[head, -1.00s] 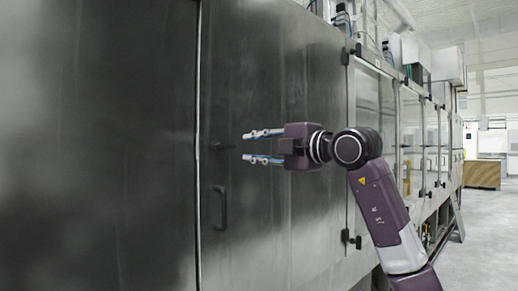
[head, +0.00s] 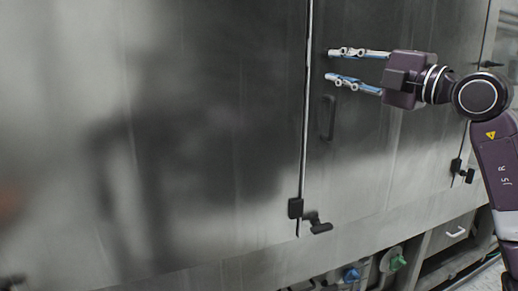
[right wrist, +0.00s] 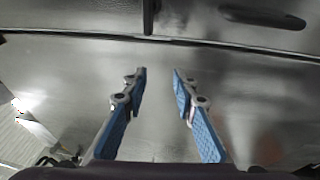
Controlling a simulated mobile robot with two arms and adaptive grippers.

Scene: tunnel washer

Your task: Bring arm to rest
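My right gripper (head: 335,65) is open and empty in the upper right of the head view, with its two fingers pointing left. It is in front of the steel panels of the washer (head: 220,200). In the right wrist view the two blue-padded fingers (right wrist: 160,85) stand apart with nothing between them. My right arm comes in from the right edge of the head view. My left gripper does not show.
A dark door handle (head: 328,117) is just below and behind the right gripper's fingers. A black latch (head: 317,223) sits lower on the panel seam. Below are valves with a blue knob (head: 350,274) and a green knob (head: 398,262), beside a drawer front (head: 455,231).

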